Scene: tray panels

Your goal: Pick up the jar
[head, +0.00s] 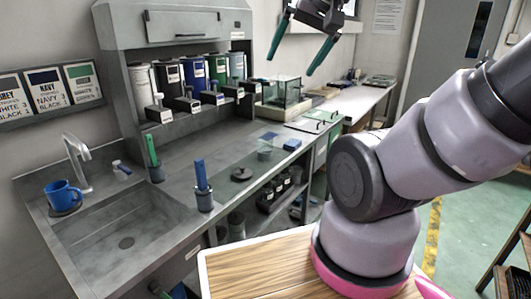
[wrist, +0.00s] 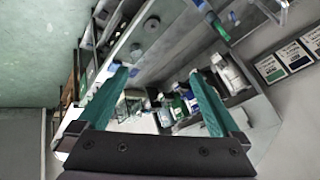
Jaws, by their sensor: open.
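My gripper (head: 290,66) is high above the back of the counter in the head view, well apart from the container. Its two green fingers are spread with nothing between them. The wrist view also shows my gripper (wrist: 158,72) open; I cannot pick out the jar there.
A blue mug (head: 63,196) stands beside the sink (head: 125,243). Cups with green and blue handles (head: 201,175) stand on the counter. A row of dispensers (head: 194,75) lines the back shelf, beside a glass case (head: 282,91). A wooden top (head: 255,268) is in front.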

